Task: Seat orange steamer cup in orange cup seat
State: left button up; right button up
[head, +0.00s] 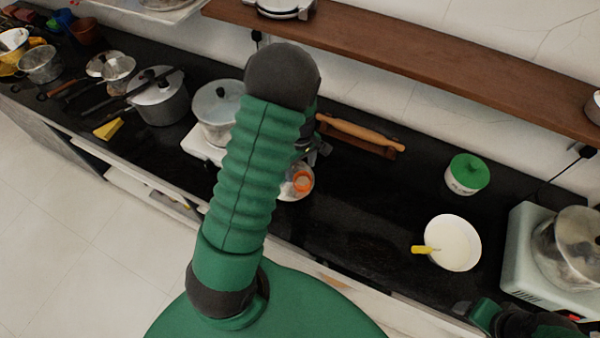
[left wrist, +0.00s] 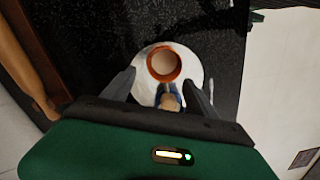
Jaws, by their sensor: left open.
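The orange-rimmed cup (head: 302,181) shows beside my left arm in the head view, at a pale round piece (head: 293,192) near the counter's front. In the left wrist view the cup (left wrist: 178,74) appears over a white disc (left wrist: 145,91). I cannot tell whether it rests in a seat. My left gripper (left wrist: 159,78) is open, with a finger on each side of the disc; contact is unclear. A small tan and blue part lies between the fingers. The left arm hides much of this area in the head view. Part of my right arm shows at the lower right; its jaw state is unclear.
A rolling pin (head: 358,132) lies behind the cup. A pot (head: 217,107) stands left of my arm. A green-lidded jar (head: 467,175) and a white bowl (head: 454,243) stand at right, with a pale stove (head: 532,255) beyond. The dark counter between is clear.

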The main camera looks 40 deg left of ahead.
pick_arm(q)
notch_tip(320, 180, up, 8)
jog(key=d, duration=0.2)
jog(key=s+d+r+m+t, duration=0.1)
jog(key=s+d+m, duration=0.2)
jog(key=d+m, duration=0.5)
jog(key=s+d+r+m+t, duration=0.1)
jog(key=s+d+m, duration=0.3)
jog(key=d+m, duration=0.4)
jog(key=shift+s+d+r+m+t, duration=0.15)
jog(key=shift+r+m+t, duration=0.2)
jog(key=shift+r, duration=0.3)
pick_arm(e)
jog(key=shift+s+d+f, duration=0.15)
jog(key=shift+d, duration=0.5)
pick_arm(q)
jog(key=shift+d, duration=0.25)
pick_arm(e)
jog(key=shift+d+f, duration=0.1)
jog(key=shift+d, duration=0.1)
pick_arm(q)
jog(key=shift+a, duration=0.1)
pick_arm(e)
jog(key=shift+a, duration=0.1)
